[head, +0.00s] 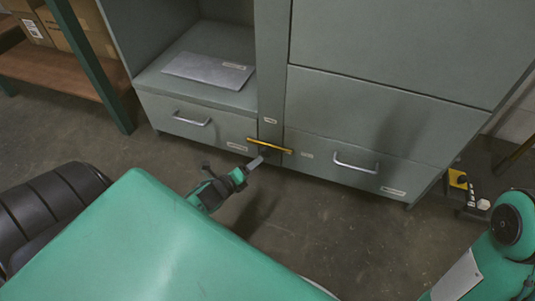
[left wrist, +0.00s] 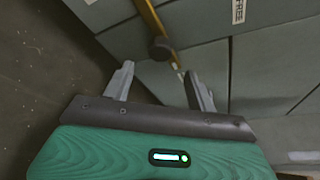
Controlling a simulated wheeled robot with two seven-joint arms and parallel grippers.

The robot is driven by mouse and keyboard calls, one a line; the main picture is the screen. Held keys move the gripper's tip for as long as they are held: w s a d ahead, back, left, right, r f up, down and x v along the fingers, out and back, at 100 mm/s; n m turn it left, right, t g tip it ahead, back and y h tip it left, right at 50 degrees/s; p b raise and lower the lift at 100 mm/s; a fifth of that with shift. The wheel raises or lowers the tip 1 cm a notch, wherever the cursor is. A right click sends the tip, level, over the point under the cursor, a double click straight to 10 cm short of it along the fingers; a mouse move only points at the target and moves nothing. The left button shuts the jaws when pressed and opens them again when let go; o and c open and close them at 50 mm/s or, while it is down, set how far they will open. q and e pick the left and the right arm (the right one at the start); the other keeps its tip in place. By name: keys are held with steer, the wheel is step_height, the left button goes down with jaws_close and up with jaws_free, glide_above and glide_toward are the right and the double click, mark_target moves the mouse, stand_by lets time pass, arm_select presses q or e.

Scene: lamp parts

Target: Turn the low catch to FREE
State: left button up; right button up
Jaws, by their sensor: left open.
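The low catch (head: 270,146) is a yellow bar on a dark pivot, low on the grey cabinet front. It lies nearly level across the post between the two bottom drawers. In the left wrist view the yellow bar (left wrist: 152,20) runs to a dark round knob (left wrist: 161,48). A white label reading FREE (left wrist: 237,10) shows to the right of it. My left gripper (head: 257,161) is open and empty, just below and in front of the catch. In the left wrist view its spread fingers (left wrist: 158,75) point toward the knob, with a gap left. My right gripper is out of view.
The left bottom drawer (head: 190,121) and right bottom drawer (head: 355,168) are shut, with bar handles standing out. A grey flat item (head: 208,69) lies on the shelf above. A rack with boxes (head: 75,30) stands at left.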

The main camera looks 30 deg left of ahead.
mark_target(265, 155)
arm_select(q)
steer(key=b+x, duration=0.4)
steer(key=x, duration=0.5)
steer(key=shift+f, duration=0.1)
steer(key=shift+a, duration=0.1)
jaws_close()
